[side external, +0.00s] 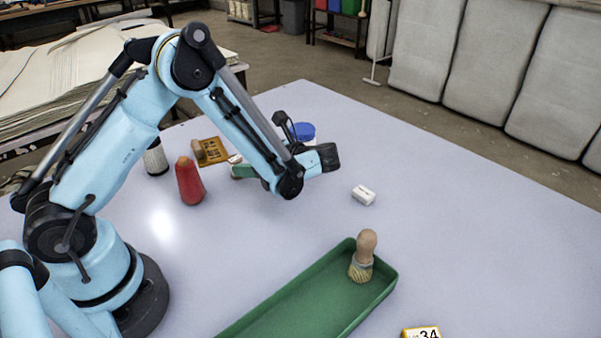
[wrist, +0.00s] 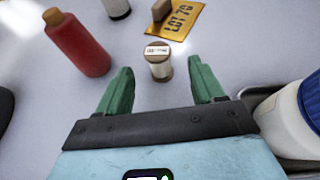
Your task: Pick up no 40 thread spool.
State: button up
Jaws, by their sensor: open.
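A small thread spool (wrist: 160,68) with pale thread and a brown top stands upright on the table in the wrist view. Its white top label is too small to read. In the side view only a bit of the spool (side external: 235,158) shows behind my gripper (side external: 243,172). My gripper's green fingers (wrist: 160,68) are open and empty. In the wrist view the spool appears centred between the fingertips, with a gap on each side. I cannot tell whether it is between them in depth.
A red cone with a tan top (wrist: 82,45), a yellow LOT 70 card (wrist: 178,20) and a dark-and-white spool (side external: 155,157) stand nearby. A blue-lidded white container (wrist: 290,115) is close on the right. A white block (side external: 363,195) and a green tray (side external: 290,300) with a brush (side external: 363,255) lie farther off.

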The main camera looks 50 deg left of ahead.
aim_at(232, 163)
jog(key=shift+s+a+f, duration=0.2)
jog(key=shift+a+f, duration=0.1)
jog(key=x, duration=0.6)
jog(key=shift+s+a, duration=0.1)
jog(key=shift+a, duration=0.25)
jog(key=shift+c, duration=0.3)
jog(key=c, duration=1)
